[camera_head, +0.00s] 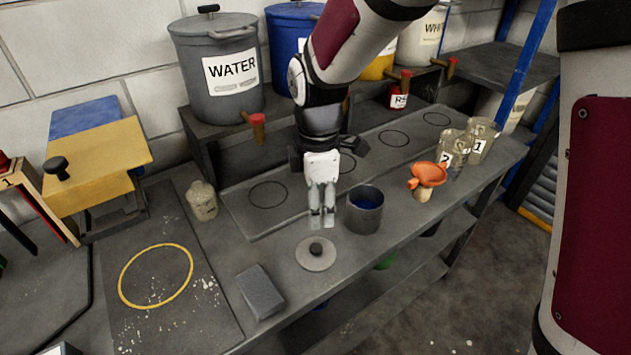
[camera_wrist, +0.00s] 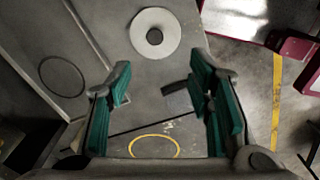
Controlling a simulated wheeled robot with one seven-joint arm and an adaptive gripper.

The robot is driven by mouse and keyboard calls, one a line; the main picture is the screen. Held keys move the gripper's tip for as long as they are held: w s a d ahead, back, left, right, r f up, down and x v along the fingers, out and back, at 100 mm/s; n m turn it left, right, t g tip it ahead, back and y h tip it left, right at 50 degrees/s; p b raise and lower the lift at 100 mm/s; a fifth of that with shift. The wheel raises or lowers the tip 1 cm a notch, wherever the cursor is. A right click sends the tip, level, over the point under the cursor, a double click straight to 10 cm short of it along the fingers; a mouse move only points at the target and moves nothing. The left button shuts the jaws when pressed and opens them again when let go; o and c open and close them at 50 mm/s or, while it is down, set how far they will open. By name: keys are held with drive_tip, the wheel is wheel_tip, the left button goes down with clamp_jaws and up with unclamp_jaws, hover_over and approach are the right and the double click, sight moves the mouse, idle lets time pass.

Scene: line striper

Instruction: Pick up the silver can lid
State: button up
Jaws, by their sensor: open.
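The silver can lid (camera_head: 303,262) is a flat grey disc with a dark round knob in its middle. It lies on the grey bench near the front edge, in front of the open metal can (camera_head: 364,217). My gripper (camera_head: 322,222) points down just behind the lid in the head view, apart from it, with nothing in it. In the wrist view the two green-padded fingers (camera_wrist: 163,95) are spread wide. The lid (camera_wrist: 141,28) shows whole in the wrist view, near the top centre, beyond the fingertips. The can holds something blue.
A grey block (camera_head: 260,291) lies left of the lid. An orange funnel (camera_head: 428,174) and numbered clear containers (camera_head: 453,148) stand to the right. A small pale jug (camera_head: 203,201) and a yellow ring marking (camera_head: 156,276) are to the left. A grey WATER drum (camera_head: 218,75) stands behind.

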hover_over(316, 247)
drive_tip(key=f, duration=0.8)
drive_tip(key=shift+s+d+f, duration=0.1)
drive_tip(key=shift+s+f, duration=0.25)
drive_tip(key=shift+s, duration=0.05)
drive_tip(key=shift+w+f+p, duration=0.2)
drive_tip(key=shift+f+p, duration=0.1)
drive_tip(key=shift+f, duration=1)
drive_tip(key=shift+w+f+p, duration=0.15)
drive_tip(key=shift+f+p, duration=0.15)
drive_tip(key=shift+f, duration=1)
clamp_jaws()
